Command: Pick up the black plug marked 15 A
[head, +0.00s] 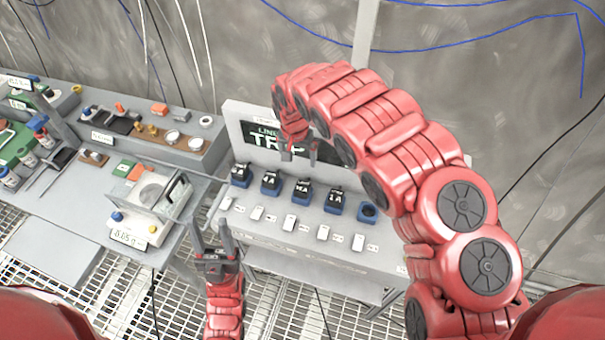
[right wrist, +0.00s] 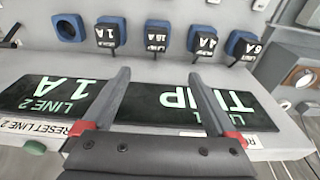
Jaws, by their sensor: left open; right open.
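Several black plugs sit in blue sockets in a row on the grey panel (head: 290,222). From left in the head view they are a plug that looks like 6 A (head: 240,171), a 4 A plug (head: 271,181), a plug with a two-character marking (head: 303,189) and a 1 A plug (head: 335,198). The two-character plug also shows in the right wrist view (right wrist: 157,36); I cannot read clearly whether it says 15 A. My right gripper (head: 300,153) is open and empty before the display, its fingertips (right wrist: 158,72) pointing toward the plugs. My left gripper (head: 211,226) is open and empty, left of the panel.
An empty blue socket (head: 367,210) ends the row at the right. White switches (head: 290,222) line the panel's front. The display (head: 262,135) reads TRIP. A bench (head: 75,210) at left holds a clear-lidded box (head: 150,193) and small parts.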

